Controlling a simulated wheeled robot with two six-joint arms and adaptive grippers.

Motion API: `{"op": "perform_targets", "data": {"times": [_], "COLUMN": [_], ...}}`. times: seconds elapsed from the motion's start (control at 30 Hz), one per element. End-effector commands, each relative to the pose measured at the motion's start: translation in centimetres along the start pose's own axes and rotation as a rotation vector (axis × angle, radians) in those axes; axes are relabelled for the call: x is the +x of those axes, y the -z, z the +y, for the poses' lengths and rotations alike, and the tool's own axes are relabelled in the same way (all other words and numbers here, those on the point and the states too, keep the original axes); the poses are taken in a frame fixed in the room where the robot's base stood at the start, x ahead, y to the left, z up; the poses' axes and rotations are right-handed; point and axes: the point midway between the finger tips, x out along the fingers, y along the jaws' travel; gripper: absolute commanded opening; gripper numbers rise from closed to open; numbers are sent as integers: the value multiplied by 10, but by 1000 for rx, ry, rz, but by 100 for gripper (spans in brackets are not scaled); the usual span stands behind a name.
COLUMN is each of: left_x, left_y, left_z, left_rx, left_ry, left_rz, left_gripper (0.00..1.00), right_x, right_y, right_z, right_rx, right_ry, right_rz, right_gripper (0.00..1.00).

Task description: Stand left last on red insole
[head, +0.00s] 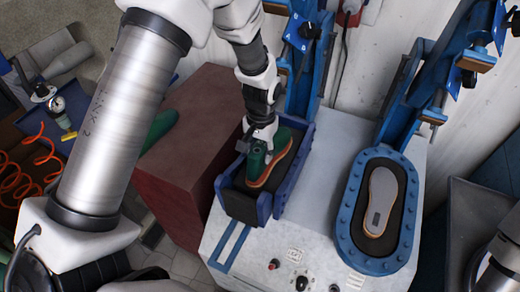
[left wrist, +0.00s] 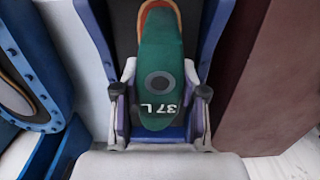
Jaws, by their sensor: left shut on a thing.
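The left last (head: 257,163) is green and marked "37 L", which reads upside down in the left wrist view (left wrist: 158,85). My left gripper (head: 262,140) is shut on it, with one finger at each side in the left wrist view (left wrist: 159,100). The last is over the red-orange insole (head: 272,173), whose rim shows around one end of it (left wrist: 160,5). Both are within the blue-walled bay (head: 264,209) on the left of the machine. The last hides most of the insole, and I cannot tell whether they touch. My right gripper is out of view.
A blue oval frame (head: 348,243) at the right holds a grey sole (head: 381,200). Blue uprights (head: 431,80) rise behind. A dark red block (head: 185,165) stands left of the machine, with another green piece (head: 160,128) partly hidden by my arm. Knobs line the front panel (head: 320,272).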

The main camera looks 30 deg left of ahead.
Motion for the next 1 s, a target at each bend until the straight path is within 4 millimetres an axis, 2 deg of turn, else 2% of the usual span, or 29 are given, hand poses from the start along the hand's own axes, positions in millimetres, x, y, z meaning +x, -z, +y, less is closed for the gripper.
{"op": "perform_targets", "data": {"times": [0.93, 0.97, 1.0], "left_x": [5, 5, 5], "left_y": [0, 0, 0], "left_z": [0, 0, 0], "left_rx": [0, 0, 0], "left_ry": [0, 0, 0], "left_rz": [1, 1, 1], "left_gripper": [7, 45, 59], "right_x": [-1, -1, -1], "right_y": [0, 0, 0], "right_z": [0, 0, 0], "right_rx": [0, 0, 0], "right_ry": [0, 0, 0], "right_rz": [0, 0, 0], "right_gripper": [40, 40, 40]}}
